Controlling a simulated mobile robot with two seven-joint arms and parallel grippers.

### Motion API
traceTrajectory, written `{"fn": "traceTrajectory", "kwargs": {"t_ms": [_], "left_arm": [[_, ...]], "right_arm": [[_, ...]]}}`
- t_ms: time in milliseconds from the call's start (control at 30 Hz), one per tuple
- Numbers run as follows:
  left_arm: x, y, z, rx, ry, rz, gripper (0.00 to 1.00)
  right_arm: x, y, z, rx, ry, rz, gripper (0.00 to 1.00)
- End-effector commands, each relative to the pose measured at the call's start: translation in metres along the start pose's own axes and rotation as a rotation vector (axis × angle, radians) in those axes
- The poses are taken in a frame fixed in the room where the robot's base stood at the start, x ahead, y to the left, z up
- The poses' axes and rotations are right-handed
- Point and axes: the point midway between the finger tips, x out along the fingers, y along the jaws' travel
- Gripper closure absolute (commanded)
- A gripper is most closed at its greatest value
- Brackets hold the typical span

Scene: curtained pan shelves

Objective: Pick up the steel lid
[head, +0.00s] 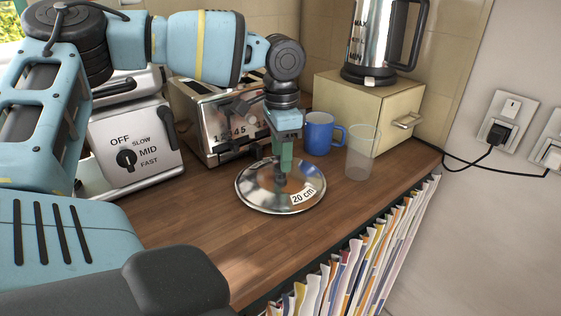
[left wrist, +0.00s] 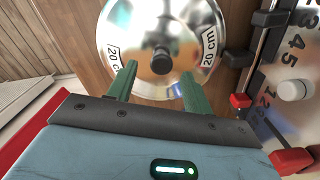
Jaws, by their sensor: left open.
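The steel lid (head: 258,197) lies flat on the wooden counter, round and shiny with a white "20 cm" label and a dark knob in its middle. In the left wrist view the lid (left wrist: 128,52) shows two "20 cm" labels and its black knob (left wrist: 161,60). My left gripper (head: 282,165) points down over the lid, close to the knob. In the left wrist view its green fingers (left wrist: 157,78) are open, one on each side below the knob, with nothing between them. Contact with the lid cannot be told. My right gripper is not in view.
A toaster (head: 205,128) stands behind the lid and a white appliance with a dial (head: 150,140) to the left. A blue mug (head: 318,135) and a clear cup (head: 361,160) stand behind right. A striped curtain (head: 345,270) hangs below the counter edge. Bare counter (head: 200,215) lies left.

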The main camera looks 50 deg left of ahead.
Motion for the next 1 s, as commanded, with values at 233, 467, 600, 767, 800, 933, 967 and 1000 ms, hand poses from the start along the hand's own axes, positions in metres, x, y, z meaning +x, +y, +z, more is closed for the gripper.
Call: {"fn": "traceTrajectory", "kwargs": {"t_ms": [233, 467, 600, 767, 800, 933, 967, 1000], "left_arm": [[0.028, -0.001, 0.001, 0.001, 0.000, -0.001, 0.49], [0.030, -0.001, 0.001, 0.001, 0.001, -0.001, 0.49], [0.030, -0.001, 0.001, 0.001, 0.001, -0.001, 0.62], [0.030, -0.001, 0.001, 0.001, 0.001, -0.001, 0.83], [0.030, -0.001, 0.001, 0.001, 0.001, -0.001, 0.89], [0.030, -0.001, 0.001, 0.001, 0.001, -0.001, 1.00], [0.030, -0.001, 0.001, 0.001, 0.001, -0.001, 1.00], [0.030, -0.001, 0.001, 0.001, 0.001, -0.001, 1.00]], "right_arm": [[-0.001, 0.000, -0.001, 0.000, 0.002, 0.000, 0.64], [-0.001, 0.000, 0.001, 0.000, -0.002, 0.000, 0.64], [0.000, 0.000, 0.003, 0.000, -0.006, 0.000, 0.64], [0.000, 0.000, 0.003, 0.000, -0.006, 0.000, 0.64], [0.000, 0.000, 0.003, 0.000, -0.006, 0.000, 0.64], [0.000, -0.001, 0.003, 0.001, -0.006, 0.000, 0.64], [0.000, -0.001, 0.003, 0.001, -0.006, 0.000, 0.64], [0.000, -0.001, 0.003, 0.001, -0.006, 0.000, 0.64]]}}
